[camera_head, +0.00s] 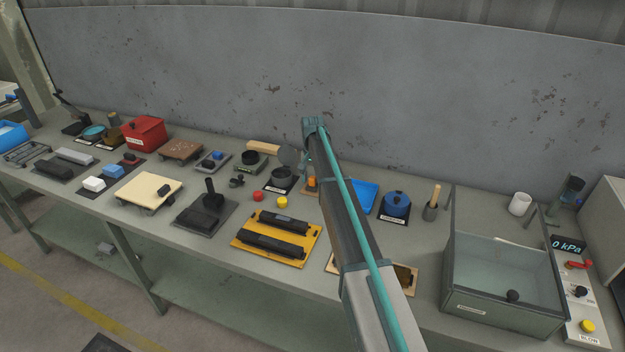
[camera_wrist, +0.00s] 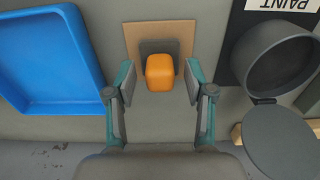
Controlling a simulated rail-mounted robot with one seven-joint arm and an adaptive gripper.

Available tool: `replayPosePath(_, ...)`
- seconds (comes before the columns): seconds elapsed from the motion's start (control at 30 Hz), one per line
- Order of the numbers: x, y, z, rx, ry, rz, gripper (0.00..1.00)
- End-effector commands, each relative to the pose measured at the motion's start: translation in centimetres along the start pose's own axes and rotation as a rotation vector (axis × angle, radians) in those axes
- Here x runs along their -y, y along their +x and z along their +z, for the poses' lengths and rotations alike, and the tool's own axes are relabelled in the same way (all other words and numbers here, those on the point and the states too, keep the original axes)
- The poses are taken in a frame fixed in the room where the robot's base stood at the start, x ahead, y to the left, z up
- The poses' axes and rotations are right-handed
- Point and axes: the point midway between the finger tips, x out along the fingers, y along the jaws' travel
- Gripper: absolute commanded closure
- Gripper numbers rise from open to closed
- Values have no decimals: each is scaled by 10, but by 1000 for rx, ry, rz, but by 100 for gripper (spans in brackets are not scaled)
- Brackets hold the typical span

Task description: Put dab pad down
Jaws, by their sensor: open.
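The dab pad appears to be the orange rounded block (camera_wrist: 160,71) in the wrist view. It sits at a dark grey piece (camera_wrist: 158,46) on a square tan board (camera_wrist: 133,36). My gripper (camera_wrist: 159,82) is open, with one finger on each side of the orange block and a gap on both sides. I see no finger touching it. In the head view the orange block (camera_head: 311,182) shows just left of my arm, which covers part of its board.
A blue tray (camera_wrist: 52,98) lies left in the wrist view. A dark round pot (camera_wrist: 280,62) with its lid (camera_wrist: 281,143) open stands right, by a PAINT label. In the head view a blue pot (camera_head: 396,204) and a clear-walled box (camera_head: 503,318) stand right.

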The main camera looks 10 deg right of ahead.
Motion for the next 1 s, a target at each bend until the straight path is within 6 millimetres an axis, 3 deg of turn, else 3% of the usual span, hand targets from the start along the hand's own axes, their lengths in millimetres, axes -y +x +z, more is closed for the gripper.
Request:
replayPosePath(0.17, 0, -21, -1, -2, 0, -1, 47)
replayPosePath(0.6, 1, -101, -1, -1, 0, -1, 47)
replayPosePath(0.8, 0, -116, 0, -1, 0, 0, 47)
replayPosePath(1.0, 0, -119, 0, 0, 0, 0, 47)
